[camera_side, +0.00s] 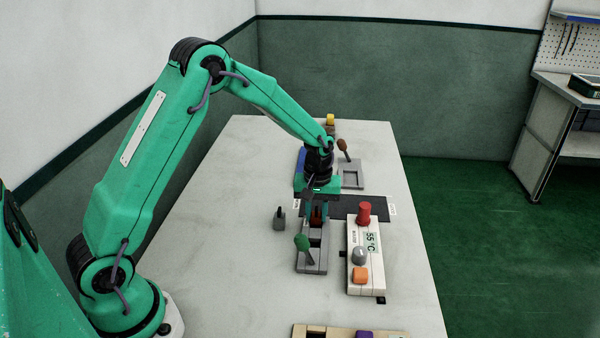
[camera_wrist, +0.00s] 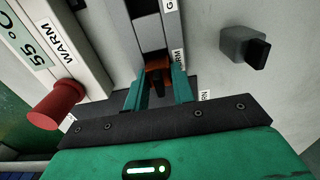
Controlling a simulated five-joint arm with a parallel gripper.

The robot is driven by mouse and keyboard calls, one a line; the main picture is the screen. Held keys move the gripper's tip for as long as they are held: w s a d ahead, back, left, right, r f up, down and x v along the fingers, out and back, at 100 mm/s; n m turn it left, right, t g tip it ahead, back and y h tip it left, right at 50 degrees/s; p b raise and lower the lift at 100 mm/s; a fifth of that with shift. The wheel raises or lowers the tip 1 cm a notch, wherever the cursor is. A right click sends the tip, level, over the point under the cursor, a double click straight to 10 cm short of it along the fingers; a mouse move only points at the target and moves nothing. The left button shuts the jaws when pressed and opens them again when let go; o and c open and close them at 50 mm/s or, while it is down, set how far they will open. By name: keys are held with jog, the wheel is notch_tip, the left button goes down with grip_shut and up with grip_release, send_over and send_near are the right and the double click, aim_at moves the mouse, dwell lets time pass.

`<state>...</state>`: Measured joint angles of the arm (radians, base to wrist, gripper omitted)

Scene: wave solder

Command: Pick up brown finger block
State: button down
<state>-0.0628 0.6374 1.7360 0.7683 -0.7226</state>
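The brown finger block (camera_wrist: 158,76) sits in the dark slot of a grey slotted fixture (camera_side: 316,258). It shows reddish-brown in the side view (camera_side: 317,215), partly hidden by my gripper. My gripper (camera_wrist: 159,88) points down over the far end of the fixture. Its two green fingers stand on either side of the block, with their tips close to its sides. I cannot tell whether they touch it. The block looks upright and still within the slot.
A white "55 °C" panel (camera_side: 366,280) with a red knob (camera_side: 364,212) is close on the right. A small grey block (camera_side: 279,220) is on the left. Free table lies further left.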

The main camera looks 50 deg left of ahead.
aim_at(317, 213)
jog(key=shift+r, duration=0.15)
jog(key=shift+r, duration=0.65)
notch_tip(317, 213, up, 2)
jog(key=shift+r, duration=0.2)
jog(key=s+d+r, duration=0.5)
jog(key=d+r, duration=0.2)
jog(key=d, duration=0.3)
jog(key=shift+s+d, duration=0.2)
jog(key=a, duration=0.1)
jog(key=a+f, duration=0.1)
jog(key=a, duration=0.3)
jog(key=shift+w+a+f, duration=0.1)
jog(key=shift+f, duration=0.15)
jog(key=shift+f, duration=0.15)
